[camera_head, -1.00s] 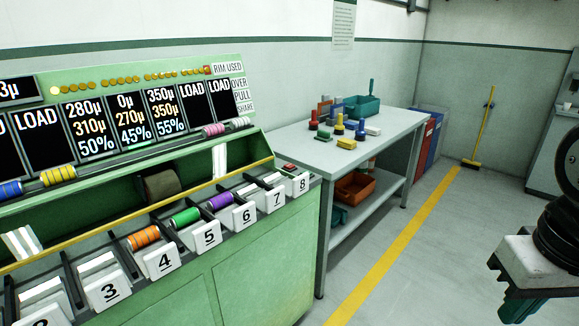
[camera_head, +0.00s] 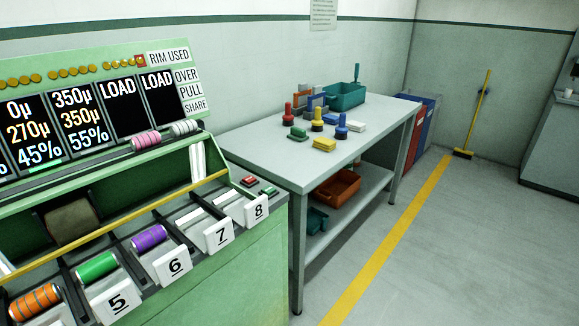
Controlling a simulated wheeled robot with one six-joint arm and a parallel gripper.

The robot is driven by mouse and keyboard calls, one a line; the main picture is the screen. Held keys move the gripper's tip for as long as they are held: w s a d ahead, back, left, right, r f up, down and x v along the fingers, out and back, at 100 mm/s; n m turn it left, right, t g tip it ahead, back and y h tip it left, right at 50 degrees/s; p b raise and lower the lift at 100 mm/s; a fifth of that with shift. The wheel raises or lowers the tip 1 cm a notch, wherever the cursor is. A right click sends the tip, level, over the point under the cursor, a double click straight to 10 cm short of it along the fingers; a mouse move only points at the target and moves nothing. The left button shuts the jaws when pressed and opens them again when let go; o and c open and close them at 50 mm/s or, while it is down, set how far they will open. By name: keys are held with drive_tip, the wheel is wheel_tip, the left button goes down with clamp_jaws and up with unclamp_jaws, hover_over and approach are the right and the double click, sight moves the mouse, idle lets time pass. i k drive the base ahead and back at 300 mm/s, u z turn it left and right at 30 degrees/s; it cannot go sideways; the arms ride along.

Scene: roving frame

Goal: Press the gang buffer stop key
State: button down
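The green gang buffer machine (camera_head: 245,274) fills the left side of the view. At its right end, beside the lane marked 8, sits a small red key (camera_head: 249,181) on a dark mount. A small green key (camera_head: 268,190) sits just right of it. No lettering on either key can be read, but the red one looks like the stop key. Both keys are uncovered, with nothing touching them. My gripper is out of view.
Numbered lanes hold orange, green and purple spools (camera_head: 149,238). Dark display panels (camera_head: 118,108) stand above. A grey table (camera_head: 268,158) with stampers, a teal bin (camera_head: 345,96) and an orange bin (camera_head: 338,188) stands close right of the machine. The floor (camera_head: 460,250) at right is clear.

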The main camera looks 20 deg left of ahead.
sight(248, 179)
drive_tip(key=z, duration=0.1)
drive_tip(key=i, duration=0.7)
drive_tip(key=u, duration=0.95)
drive_tip(key=i, duration=0.75)
drive_tip(key=u, duration=0.85)
